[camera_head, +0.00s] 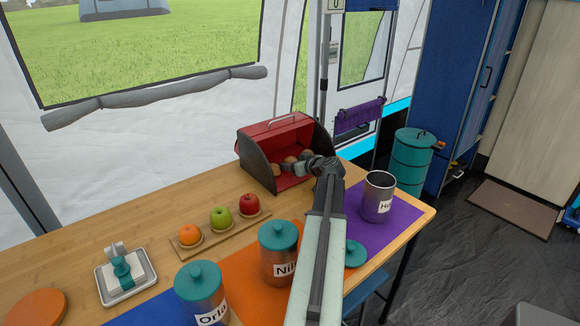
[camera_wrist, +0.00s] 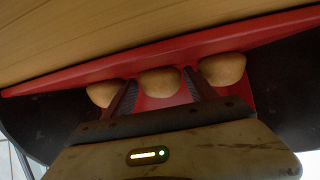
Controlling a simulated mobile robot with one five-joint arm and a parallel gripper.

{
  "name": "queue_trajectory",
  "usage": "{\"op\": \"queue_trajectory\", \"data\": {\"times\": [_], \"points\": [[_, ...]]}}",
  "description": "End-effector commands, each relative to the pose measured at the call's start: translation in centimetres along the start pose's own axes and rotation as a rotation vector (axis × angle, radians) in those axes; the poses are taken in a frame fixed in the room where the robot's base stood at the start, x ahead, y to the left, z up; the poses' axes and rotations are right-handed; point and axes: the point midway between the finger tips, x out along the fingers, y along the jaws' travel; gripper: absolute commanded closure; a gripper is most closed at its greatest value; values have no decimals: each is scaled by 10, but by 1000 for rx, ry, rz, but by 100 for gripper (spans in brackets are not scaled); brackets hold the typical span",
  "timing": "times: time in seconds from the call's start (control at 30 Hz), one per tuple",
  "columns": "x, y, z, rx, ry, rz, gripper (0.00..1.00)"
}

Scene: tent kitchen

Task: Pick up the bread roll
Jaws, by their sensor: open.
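Several brown bread rolls lie inside the open red bread box (camera_head: 279,131) at the back of the table. In the head view, one bread roll (camera_head: 290,160) shows beside my gripper (camera_head: 299,167), which reaches into the box from the right and partly hides the rolls. In the wrist view, my gripper (camera_wrist: 158,88) is open, with its two fingers on either side of the middle bread roll (camera_wrist: 160,82). Another roll (camera_wrist: 103,93) is outside the left finger and a third (camera_wrist: 223,68) is outside the right finger. I cannot tell whether the fingers touch the middle roll.
A wooden tray (camera_head: 221,232) holds an orange, a green apple and a red apple. Lidded canisters (camera_head: 279,253) stand at the front, and an open canister (camera_head: 378,198) stands to the right. A napkin holder (camera_head: 124,273) is at the left. Bare table lies left of the box.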

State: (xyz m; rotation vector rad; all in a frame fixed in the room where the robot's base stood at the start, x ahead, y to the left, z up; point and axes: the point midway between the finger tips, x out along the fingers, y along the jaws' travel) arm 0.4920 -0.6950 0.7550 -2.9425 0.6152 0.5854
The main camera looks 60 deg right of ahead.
Motion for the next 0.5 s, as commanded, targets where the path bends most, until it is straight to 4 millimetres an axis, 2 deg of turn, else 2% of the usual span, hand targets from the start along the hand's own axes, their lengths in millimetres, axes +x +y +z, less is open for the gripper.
{"op": "queue_trajectory", "data": {"times": [0.07, 0.23, 0.27, 0.5], "points": [[-1, 0, 0, 0, 0, 0, 34], [-1, 0, -1, 0, 0, 0, 79], [-1, 0, -1, 0, 0, 0, 83], [-1, -1, -1, 0, 0, -1, 83]]}}
